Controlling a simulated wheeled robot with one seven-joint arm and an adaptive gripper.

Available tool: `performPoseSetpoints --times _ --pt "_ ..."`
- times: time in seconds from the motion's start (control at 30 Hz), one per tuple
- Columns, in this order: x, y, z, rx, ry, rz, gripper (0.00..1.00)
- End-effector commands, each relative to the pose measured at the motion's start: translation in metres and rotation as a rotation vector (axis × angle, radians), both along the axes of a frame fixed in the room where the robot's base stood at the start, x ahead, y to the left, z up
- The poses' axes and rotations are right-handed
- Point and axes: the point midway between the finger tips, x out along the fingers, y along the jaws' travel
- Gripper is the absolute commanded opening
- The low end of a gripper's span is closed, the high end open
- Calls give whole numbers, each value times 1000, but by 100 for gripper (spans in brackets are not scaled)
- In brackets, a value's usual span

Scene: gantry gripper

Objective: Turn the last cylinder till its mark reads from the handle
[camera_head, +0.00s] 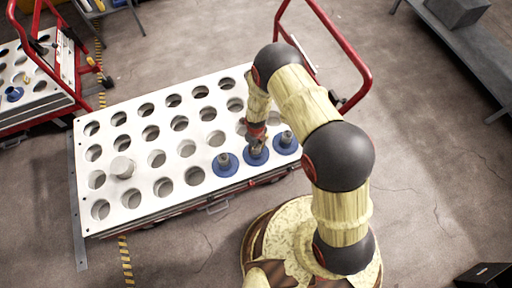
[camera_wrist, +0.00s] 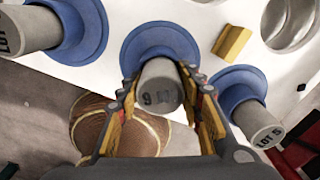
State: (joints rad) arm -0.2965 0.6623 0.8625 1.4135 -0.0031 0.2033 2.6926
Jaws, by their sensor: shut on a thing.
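My gripper (camera_head: 257,147) is over the middle of three grey cylinders with blue flanges on the white holed plate (camera_head: 130,210). In the wrist view my gripper (camera_wrist: 160,80) is shut on the middle cylinder (camera_wrist: 160,88), one finger on each side. Its end shows part of a dark mark, perhaps a 9 or 6; the rest is hidden. The left cylinder (camera_head: 226,161) shows "LOT" in the wrist view (camera_wrist: 28,32). The right cylinder (camera_head: 287,138) reads "LOT 5" there (camera_wrist: 258,125). The red handle (camera_head: 345,50) rises at the cart's far right.
A pale round piece (camera_head: 122,167) stands on the plate's left part, among several empty holes. A yellow block (camera_wrist: 232,42) lies by the right flange. A second red-handled cart (camera_head: 35,100) stands at the left. A grey bench (camera_head: 465,40) is at the upper right.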

Motion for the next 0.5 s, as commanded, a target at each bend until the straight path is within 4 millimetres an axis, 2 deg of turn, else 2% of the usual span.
performPoseSetpoints --times 0.2,0.4,0.43,0.5 --pt "1 0 0 1 -1 -142 0" --pt "1 0 0 1 -1 -147 0" --pt "1 0 0 1 -1 -147 38" --pt "1 0 0 1 -1 -147 42"
